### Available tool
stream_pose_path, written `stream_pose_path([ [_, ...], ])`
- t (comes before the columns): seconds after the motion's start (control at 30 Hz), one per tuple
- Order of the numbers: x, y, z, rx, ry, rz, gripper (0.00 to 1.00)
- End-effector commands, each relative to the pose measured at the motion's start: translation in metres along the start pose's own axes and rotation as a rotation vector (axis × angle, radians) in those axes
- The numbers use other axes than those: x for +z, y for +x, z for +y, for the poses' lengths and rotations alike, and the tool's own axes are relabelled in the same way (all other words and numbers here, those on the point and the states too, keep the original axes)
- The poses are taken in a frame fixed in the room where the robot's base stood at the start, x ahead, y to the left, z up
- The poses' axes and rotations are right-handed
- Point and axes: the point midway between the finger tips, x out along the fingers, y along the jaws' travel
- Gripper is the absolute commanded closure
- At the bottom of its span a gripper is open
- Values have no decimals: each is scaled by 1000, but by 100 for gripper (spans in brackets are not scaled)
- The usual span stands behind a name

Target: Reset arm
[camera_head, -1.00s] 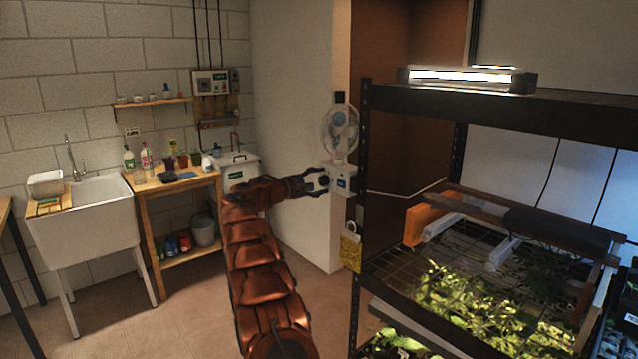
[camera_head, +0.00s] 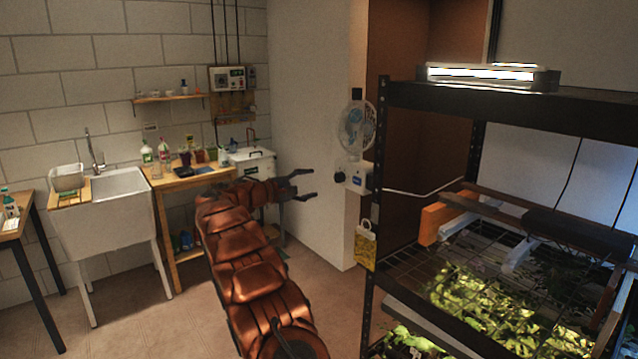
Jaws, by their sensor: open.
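My gripper (camera_head: 310,184) is at the end of my copper-coloured arm, near the middle of the head view. Its two dark fingers are spread, with nothing between them. It hangs in the air to the left of the seedling rack, apart from the small white control box (camera_head: 354,177) with a black knob on the wall edge. The white box with a lid (camera_head: 250,160) stands behind my arm and is partly hidden by it.
The black rack (camera_head: 384,150) with leafy seedlings (camera_head: 480,305) and an orange block (camera_head: 436,223) fills the right. A white fan (camera_head: 357,127) and a yellow tag (camera_head: 366,247) are beside its post. A sink (camera_head: 112,215) and wooden bench (camera_head: 160,182) stand at the left.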

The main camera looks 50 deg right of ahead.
Motion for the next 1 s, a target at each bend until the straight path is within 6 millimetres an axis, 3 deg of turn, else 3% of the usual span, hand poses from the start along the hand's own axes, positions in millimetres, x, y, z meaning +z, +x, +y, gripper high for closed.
stream_pose_path([
  [0.2, 0, -14, 1, 1, 0, -1, 39],
  [0.83, 0, -15, 0, -1, 1, 0, 39],
  [1.0, 9, -26, -2, -39, 6, 18, 39],
])
